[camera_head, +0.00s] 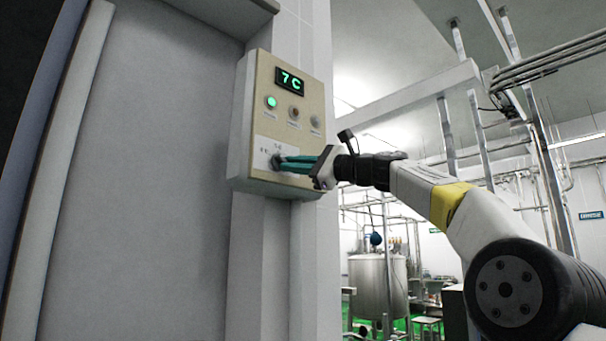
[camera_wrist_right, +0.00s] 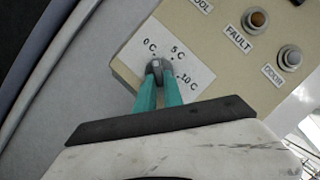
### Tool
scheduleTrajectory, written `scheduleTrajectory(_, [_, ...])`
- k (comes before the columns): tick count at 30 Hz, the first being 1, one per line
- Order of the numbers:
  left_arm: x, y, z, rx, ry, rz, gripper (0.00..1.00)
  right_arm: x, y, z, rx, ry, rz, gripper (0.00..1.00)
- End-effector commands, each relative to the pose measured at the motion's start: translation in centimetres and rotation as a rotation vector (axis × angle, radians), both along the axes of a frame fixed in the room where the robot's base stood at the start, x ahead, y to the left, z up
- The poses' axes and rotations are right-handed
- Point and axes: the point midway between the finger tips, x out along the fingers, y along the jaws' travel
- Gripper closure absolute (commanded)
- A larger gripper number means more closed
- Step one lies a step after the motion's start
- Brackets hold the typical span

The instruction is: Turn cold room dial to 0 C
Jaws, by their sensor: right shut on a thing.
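The cold room control box (camera_head: 262,140) is mounted on the wall, with a green display (camera_head: 290,81) reading 7 C. The dial (camera_wrist_right: 157,65) sits low on its face, on a white label (camera_wrist_right: 150,48) marked 0 C, 5 C and 10 C. My right gripper (camera_head: 281,161) reaches in from the right, and its teal fingers are shut on the dial. In the right wrist view the fingertips (camera_wrist_right: 158,74) close around the dial and hide much of it. I cannot tell exactly where its pointer aims. My left gripper is not in view.
Above the dial are a lit green lamp (camera_head: 271,102), a FAULT lamp (camera_wrist_right: 255,19) and another button or lamp (camera_wrist_right: 290,58). A large grey door panel (camera_head: 150,170) is to the left. A steel tank (camera_head: 377,285) stands far behind at the right.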

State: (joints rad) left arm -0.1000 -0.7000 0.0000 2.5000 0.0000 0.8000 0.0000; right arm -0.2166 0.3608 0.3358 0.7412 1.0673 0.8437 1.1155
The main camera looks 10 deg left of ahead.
Motion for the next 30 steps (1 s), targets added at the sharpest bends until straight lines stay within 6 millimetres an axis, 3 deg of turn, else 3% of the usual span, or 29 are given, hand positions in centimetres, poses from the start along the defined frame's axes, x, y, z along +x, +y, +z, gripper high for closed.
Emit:
scheduleTrajectory(23, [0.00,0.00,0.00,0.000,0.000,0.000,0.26,0.08,-0.01,0.09,-0.064,-0.079,0.001,1.00])
scheduleTrajectory(24, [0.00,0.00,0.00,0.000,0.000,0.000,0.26,0.07,0.00,0.09,-0.064,-0.079,0.001,0.80])
scheduleTrajectory(26, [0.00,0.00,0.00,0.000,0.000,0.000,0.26,0.07,-0.02,0.10,-0.063,-0.078,0.001,0.69])
scheduleTrajectory(30, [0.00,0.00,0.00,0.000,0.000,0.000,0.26,0.06,-0.02,0.13,-0.062,-0.078,0.000,0.66])
